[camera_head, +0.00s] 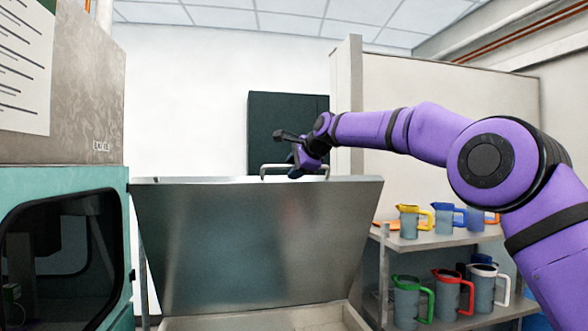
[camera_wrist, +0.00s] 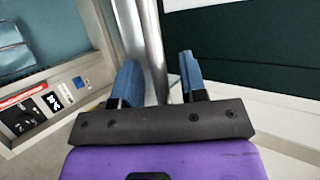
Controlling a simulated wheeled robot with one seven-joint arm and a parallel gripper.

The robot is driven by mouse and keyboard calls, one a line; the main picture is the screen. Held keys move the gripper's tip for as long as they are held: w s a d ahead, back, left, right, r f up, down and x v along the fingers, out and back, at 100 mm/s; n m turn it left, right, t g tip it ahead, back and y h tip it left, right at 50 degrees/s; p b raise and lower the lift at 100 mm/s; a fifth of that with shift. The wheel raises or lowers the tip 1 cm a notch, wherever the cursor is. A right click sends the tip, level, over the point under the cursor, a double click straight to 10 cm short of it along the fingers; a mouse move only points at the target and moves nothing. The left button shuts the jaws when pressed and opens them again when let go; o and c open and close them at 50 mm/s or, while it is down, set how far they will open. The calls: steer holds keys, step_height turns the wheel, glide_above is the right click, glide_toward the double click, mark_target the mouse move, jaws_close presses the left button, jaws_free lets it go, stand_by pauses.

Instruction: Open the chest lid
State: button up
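The chest lid (camera_head: 255,245) is a grey metal panel, raised and tilted up above the chest's pale rim (camera_head: 310,318) in the head view. A bar handle (camera_head: 285,167) runs along its top edge. My gripper (camera_head: 296,172) is at the right part of this handle. In the wrist view my gripper's blue fingers (camera_wrist: 160,82) stand on either side of the metal bar (camera_wrist: 150,45). A gap shows between the bar and the right finger, so the fingers are open around it. Most of the chest body is below the head view.
A teal machine with a dark window (camera_head: 65,260) stands close on the left. A shelf (camera_head: 445,240) with several coloured-handled jugs stands at the right. A dark green cabinet (camera_head: 265,125) is on the wall behind the lid.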

steer(key=v, duration=1)
steer(key=shift+s+d+r, duration=0.2)
steer(key=shift+s, duration=0.1)
steer(key=shift+s, duration=0.1)
steer(key=s+d+f+n+g+h, duration=0.1)
steer(key=s+d+f+n+h, duration=0.25)
steer(key=s+d, duration=0.75)
steer(key=s+d+f+n+h, duration=0.2)
steer(key=s+d+f+n, duration=0.4)
steer(key=s, duration=0.8)
steer(key=s+d+f+n+g+h, duration=0.1)
steer(key=s+d+f, duration=0.5)
steer(key=s, duration=0.5)
steer(key=s+d+f+n+g+h, duration=0.1)
steer(key=s+d+f+n, duration=0.1)
steer(key=s+d+f, duration=0.4)
steer(key=s+f, duration=0.4)
steer(key=s, duration=0.2)
steer(key=shift+d+f, duration=0.2)
steer(key=shift+d, duration=0.2)
